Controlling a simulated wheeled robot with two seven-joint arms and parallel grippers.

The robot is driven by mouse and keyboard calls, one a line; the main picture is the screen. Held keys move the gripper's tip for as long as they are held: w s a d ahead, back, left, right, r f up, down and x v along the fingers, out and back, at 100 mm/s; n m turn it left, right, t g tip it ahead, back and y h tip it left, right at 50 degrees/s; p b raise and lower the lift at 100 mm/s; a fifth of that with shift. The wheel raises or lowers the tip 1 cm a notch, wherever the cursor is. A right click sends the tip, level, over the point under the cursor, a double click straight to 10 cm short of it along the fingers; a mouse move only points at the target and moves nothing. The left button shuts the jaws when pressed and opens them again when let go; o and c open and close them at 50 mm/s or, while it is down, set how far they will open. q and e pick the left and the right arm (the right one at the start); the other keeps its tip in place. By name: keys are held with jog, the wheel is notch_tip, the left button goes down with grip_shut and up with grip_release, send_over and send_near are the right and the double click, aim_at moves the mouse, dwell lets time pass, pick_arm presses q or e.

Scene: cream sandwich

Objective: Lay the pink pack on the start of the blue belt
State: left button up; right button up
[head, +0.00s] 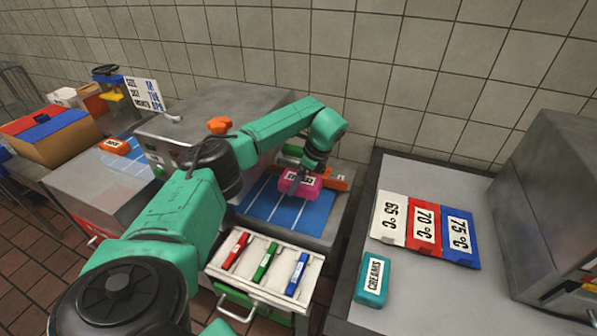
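The pink pack (301,187) with a white label is at the far end of the blue surface with white lines (283,212), right of the grey machine. I cannot tell whether it rests there or is held just above. My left arm reaches over from the left, and my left gripper (305,173) is right at the pack's top. The fingers are small and partly hidden, so their grip is unclear. Another strip of blue belt (129,164) shows left of the grey machine, with an orange pack (115,146) on it. My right gripper is not in view.
The grey machine (215,112) stands between the blue strips. In front, a white tray (235,277) holds red, green and blue markers. A teal pack (372,278) and temperature cards (425,227) lie on the right table.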

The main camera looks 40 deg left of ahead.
aim_at(294, 207)
pick_arm(q)
jog(key=shift+s+d+f+b, duration=0.45)
jog(key=shift+s+d+b, duration=0.25)
jog(key=shift+s+b, duration=0.05)
jog(key=shift+f+b, duration=0.45)
jog(key=shift+f, duration=0.2)
jog(key=f+b, duration=0.2)
jog(key=f, duration=0.1)
jog(key=f+b, duration=0.1)
jog(key=shift+w+a+f, duration=0.35)
jog(key=shift+w, duration=0.05)
jog(key=shift+s+d+f+b, duration=0.15)
jog(key=shift+f+b, duration=0.2)
jog(key=shift+b, duration=0.2)
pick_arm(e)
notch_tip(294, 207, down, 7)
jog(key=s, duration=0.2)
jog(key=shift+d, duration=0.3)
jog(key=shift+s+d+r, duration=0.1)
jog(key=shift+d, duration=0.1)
pick_arm(q)
jog(key=o, duration=1.2)
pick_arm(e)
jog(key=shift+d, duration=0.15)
